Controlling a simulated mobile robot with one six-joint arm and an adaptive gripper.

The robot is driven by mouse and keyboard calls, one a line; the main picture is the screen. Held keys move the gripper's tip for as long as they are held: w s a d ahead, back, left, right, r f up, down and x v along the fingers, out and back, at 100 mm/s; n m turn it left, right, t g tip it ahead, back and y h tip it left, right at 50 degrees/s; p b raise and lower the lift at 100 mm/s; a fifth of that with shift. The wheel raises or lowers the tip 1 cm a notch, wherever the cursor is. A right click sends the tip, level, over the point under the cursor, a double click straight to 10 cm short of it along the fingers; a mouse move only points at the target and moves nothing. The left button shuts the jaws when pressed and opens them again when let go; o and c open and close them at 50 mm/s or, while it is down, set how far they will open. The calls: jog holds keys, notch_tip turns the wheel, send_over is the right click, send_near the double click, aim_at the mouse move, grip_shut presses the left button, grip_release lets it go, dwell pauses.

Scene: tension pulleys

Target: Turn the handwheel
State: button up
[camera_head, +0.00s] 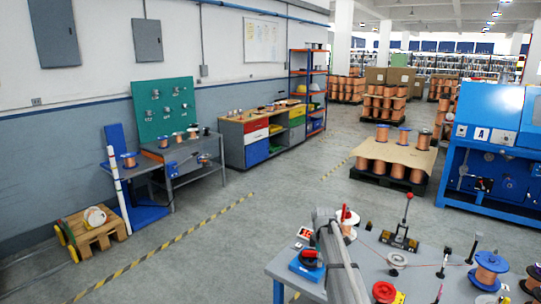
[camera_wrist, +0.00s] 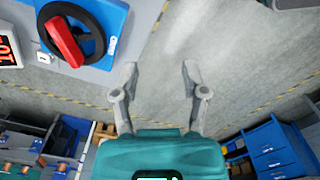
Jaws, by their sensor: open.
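A blue box (camera_head: 307,266) sits at the left corner of the grey worktable, with a black round wheel (camera_head: 309,258) and a red bar on top. I cannot tell if this is the handwheel; no other clear handwheel shows. In the wrist view the black wheel (camera_wrist: 91,43), its red bar (camera_wrist: 64,42) and the blue box (camera_wrist: 112,20) are at the upper left. My gripper (camera_wrist: 160,77) is open and empty, right of the box and apart from it, with floor behind its fingers. My grey arm crosses the table in the head view; the gripper is not clear there.
The grey worktable (camera_head: 375,262) also holds several spools, a red-knobbed lever (camera_head: 406,220) and a small display with red digits (camera_head: 305,233). A blue machine (camera_head: 492,150) stands at the right. A pallet of copper spools (camera_head: 395,165) stands behind. The floor left of the table is clear.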

jog(key=s+a+f+m+b, duration=0.1)
jog(key=s+f+m+b, duration=0.1)
jog(key=s+m, duration=1.4)
jog(key=s, duration=1.2)
jog(key=shift+s+f+m, duration=0.3)
jog(key=shift+s+f, duration=0.05)
